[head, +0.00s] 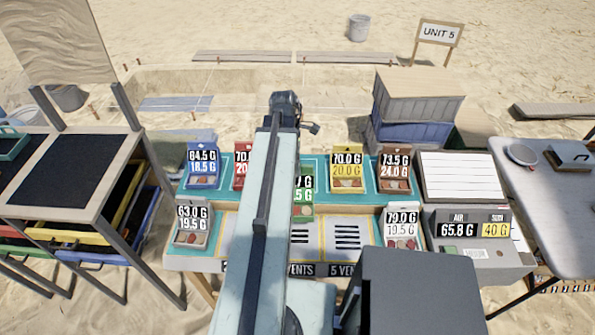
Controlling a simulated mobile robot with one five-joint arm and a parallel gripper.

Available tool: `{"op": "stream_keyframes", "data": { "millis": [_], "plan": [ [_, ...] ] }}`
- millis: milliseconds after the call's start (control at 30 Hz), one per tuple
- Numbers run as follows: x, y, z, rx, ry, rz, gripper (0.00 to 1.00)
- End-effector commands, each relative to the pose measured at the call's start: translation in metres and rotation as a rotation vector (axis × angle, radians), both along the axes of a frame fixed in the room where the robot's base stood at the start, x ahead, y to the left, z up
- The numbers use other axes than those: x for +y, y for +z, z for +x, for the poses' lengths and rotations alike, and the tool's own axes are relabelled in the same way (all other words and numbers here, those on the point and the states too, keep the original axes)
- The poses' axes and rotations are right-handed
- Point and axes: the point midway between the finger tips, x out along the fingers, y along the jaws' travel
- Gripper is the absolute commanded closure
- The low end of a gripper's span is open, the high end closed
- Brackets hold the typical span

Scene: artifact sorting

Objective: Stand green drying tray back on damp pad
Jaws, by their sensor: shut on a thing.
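The green tray (304,201) stands behind my arm near the middle of the bench, its left side hidden. Grey slotted vent panels (350,238) lie in front. No label shows which surface is the damp pad. My arm crosses the bench to a dark joint at the top; my gripper is hidden behind it.
Blue (202,180), red (241,181), yellow (347,182) and brown (394,183) trays stand along the back. Pale trays stand at front left (192,238) and front right (402,242). A scale (468,252) is at right. Side tables (545,195) flank the bench.

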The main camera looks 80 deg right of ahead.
Motion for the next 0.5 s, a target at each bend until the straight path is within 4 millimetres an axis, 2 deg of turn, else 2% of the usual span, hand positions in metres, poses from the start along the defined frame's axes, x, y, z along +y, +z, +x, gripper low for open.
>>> {"op": "stream_keyframes", "data": {
  "millis": [267,500],
  "plan": [
    [-0.036,-0.004,0.005,0.000,0.001,0.000,1.00],
    [-0.088,-0.009,0.011,0.000,0.001,-0.001,1.00]
  ]
}}
